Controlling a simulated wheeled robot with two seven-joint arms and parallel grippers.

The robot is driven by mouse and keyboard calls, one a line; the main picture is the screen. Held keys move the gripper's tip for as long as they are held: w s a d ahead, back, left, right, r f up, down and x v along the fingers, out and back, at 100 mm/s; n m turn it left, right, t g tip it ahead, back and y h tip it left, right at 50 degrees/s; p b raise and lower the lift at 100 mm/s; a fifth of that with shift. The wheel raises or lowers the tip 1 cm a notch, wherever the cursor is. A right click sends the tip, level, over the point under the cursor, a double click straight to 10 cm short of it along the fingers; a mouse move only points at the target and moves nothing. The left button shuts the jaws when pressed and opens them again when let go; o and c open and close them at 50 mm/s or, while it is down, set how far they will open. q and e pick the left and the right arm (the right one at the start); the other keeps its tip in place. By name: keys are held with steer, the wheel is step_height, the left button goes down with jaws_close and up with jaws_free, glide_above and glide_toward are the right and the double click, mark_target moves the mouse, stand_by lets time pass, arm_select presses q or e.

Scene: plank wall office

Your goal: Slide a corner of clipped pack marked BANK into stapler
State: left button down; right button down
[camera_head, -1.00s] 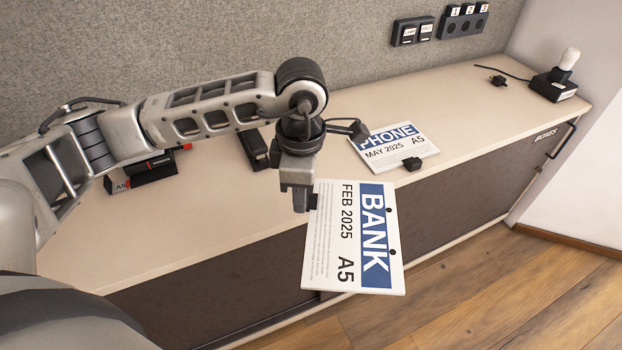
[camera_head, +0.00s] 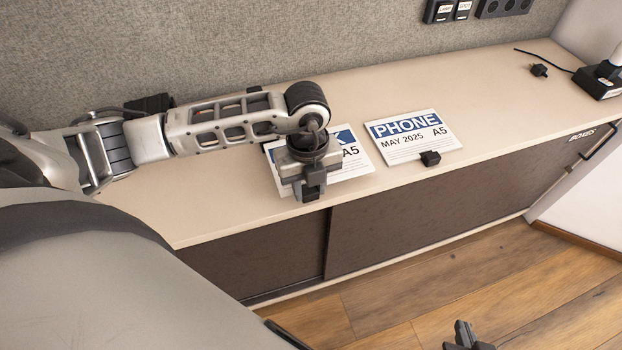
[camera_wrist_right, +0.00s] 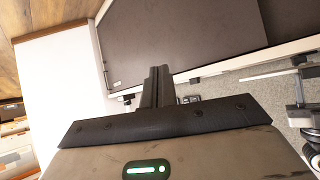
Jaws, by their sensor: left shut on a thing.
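The clipped pack marked BANK (camera_head: 355,164) is white with a blue band. It is flat over the front part of the cabinet top, left of the PHONE pack. My left gripper (camera_head: 308,192) is shut on its near edge; gripper and wrist hide most of its title and its clip. I cannot tell whether the pack touches the top. A small dark part shows behind my left forearm (camera_head: 262,99), perhaps the stapler, mostly hidden. My right gripper (camera_head: 464,335) is low in front of the cabinet, empty; its fingers look closed together in the right wrist view (camera_wrist_right: 157,88).
The PHONE pack (camera_head: 412,136) lies beside the BANK pack, with a black clip (camera_head: 430,158) at its near edge. A black object (camera_head: 150,105) is partly hidden behind my left arm. A plug (camera_head: 539,70) lies far right.

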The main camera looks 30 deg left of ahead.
arm_select(q)
steer(key=shift+s+d, duration=0.1)
arm_select(e)
steer(key=shift+s, duration=0.1)
arm_select(q)
steer(key=shift+a+f+b, duration=0.2)
steer(key=shift+f+b, duration=0.4)
steer(key=shift+f, duration=0.05)
steer(key=shift+w+a+f+b, duration=0.2)
steer(key=shift+w+f+b, duration=0.1)
steer(key=shift+f+b, duration=0.3)
steer(key=shift+w+a, duration=0.25)
steer(key=shift+a, duration=0.05)
steer(key=shift+w+a, duration=0.2)
steer(key=shift+a, duration=0.05)
steer(key=shift+w+a+r+b, duration=0.1)
steer(key=shift+w+a+b, duration=0.3)
steer(key=shift+w+a, duration=0.75)
steer(key=shift+a, duration=0.2)
steer(key=shift+b, duration=0.3)
arm_select(e)
steer(key=shift+a+f, duration=0.25)
steer(key=shift+f, duration=0.7)
steer(key=shift+a, duration=0.1)
